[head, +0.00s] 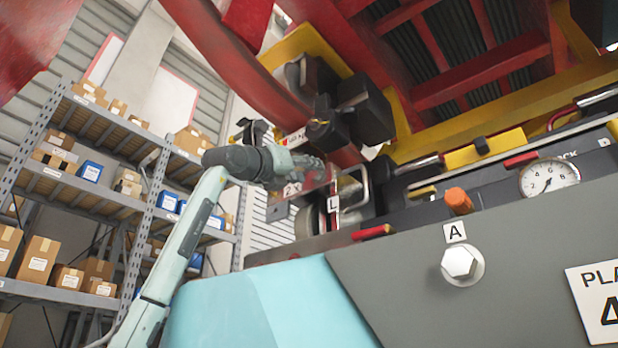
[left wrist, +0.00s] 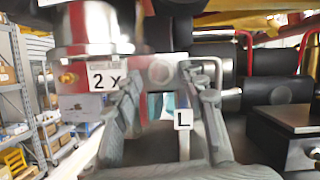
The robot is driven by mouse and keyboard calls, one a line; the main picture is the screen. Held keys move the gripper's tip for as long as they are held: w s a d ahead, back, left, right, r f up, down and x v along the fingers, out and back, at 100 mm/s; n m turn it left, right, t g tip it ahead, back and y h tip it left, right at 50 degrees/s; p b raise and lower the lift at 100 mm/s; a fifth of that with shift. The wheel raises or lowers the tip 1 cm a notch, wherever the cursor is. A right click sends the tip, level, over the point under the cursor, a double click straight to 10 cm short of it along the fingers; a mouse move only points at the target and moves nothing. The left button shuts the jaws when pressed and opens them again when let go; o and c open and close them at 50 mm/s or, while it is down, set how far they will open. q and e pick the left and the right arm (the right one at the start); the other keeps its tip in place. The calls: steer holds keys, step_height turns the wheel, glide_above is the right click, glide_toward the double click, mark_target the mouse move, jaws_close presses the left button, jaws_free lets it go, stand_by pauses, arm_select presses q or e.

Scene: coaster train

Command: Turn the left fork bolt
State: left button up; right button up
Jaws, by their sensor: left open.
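My left gripper (head: 318,168) is open in the head view, reaching in beside a plate marked "2X" (head: 292,189). In the left wrist view its two grey fingers (left wrist: 165,100) stand apart. A label "L" (left wrist: 183,119) shows between them, and a dull round bolt-like head (left wrist: 162,70) shows just above and beyond that gap. I cannot tell for sure whether this head is the left fork bolt. The fingers do not appear closed on anything. In the head view the "L" label (head: 333,204) is by a bent metal bar (head: 350,187). My right gripper is not in view.
A hex bolt (head: 459,263) under a label "A" (head: 455,232) is on the grey panel. A gauge (head: 549,177) and an orange knob (head: 459,200) are at right. Black blocks (head: 365,108) crowd above the gripper. Shelves with boxes (head: 100,195) stand at left.

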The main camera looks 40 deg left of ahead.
arm_select(q)
steer(key=shift+x, duration=0.85)
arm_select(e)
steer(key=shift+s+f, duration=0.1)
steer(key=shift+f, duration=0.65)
arm_select(q)
jaws_close()
steer(key=shift+r+p, duration=0.1)
steer(key=shift+p, duration=0.3)
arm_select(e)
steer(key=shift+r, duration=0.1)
arm_select(q)
steer(key=shift+m+h+p, duration=0.6)
steer(key=shift+m+p, duration=0.1)
steer(key=shift+m, duration=0.5)
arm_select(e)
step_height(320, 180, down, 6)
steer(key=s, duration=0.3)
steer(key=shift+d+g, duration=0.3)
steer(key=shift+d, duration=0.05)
arm_select(q)
jaws_free()
